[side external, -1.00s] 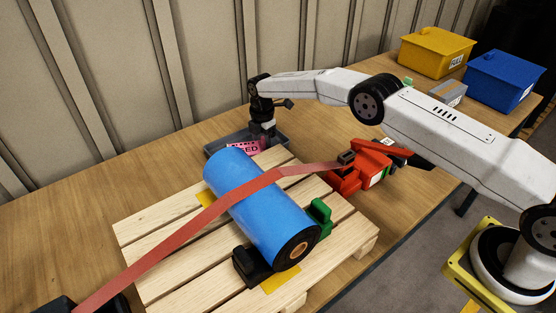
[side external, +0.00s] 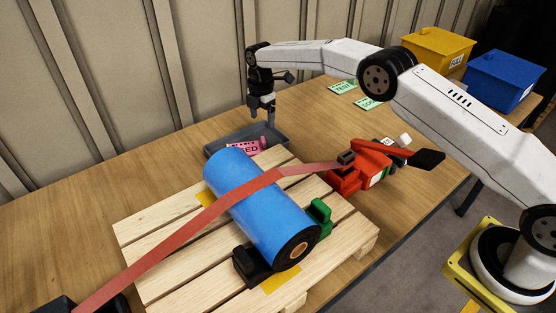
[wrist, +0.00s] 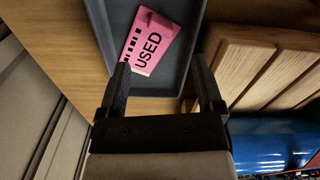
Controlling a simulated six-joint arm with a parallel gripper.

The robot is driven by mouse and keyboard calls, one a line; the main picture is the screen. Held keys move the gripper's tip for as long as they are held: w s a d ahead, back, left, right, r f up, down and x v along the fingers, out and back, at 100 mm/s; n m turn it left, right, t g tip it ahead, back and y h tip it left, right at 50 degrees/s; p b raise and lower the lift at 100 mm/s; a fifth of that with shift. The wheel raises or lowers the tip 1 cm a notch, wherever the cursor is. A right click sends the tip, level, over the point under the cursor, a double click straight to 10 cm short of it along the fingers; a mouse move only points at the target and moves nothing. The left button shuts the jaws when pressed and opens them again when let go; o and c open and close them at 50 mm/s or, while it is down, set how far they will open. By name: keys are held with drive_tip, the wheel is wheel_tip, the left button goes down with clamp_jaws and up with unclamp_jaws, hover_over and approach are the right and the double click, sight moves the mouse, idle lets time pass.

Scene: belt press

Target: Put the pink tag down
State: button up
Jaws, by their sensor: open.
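The pink tag (side external: 244,147), printed "USED", lies in the grey tray (side external: 280,130) behind the blue roll. In the wrist view the pink tag (wrist: 150,40) rests on the floor of the tray (wrist: 111,18), tilted, its text readable. My gripper (side external: 263,117) is above the tray, apart from the tag. In the wrist view my gripper (wrist: 162,75) has its two fingers spread with nothing between them. The tag's near side is partly hidden by the blue roll in the side view.
A blue roll (side external: 255,205) lies on a wooden pallet (side external: 150,231) under a red strap (side external: 190,222). A red ratchet tool (side external: 362,170) stands right of it. Green tags (side external: 342,87) lie on the table near yellow (side external: 435,50) and blue (side external: 503,80) bins.

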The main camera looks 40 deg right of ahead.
drive_tip(key=shift+r, duration=2)
drive_tip(key=s+d+m+t, duration=0.1)
drive_tip(key=s+d+m, duration=0.1)
drive_tip(key=s+m, duration=0.8)
drive_tip(key=s+d+r+m+t, duration=0.1)
drive_tip(key=s+d+m, duration=0.2)
drive_tip(key=s+m, duration=0.7)
drive_tip(key=s, duration=1.6)
drive_tip(key=shift+d+t, duration=0.25)
drive_tip(key=shift+t, duration=0.05)
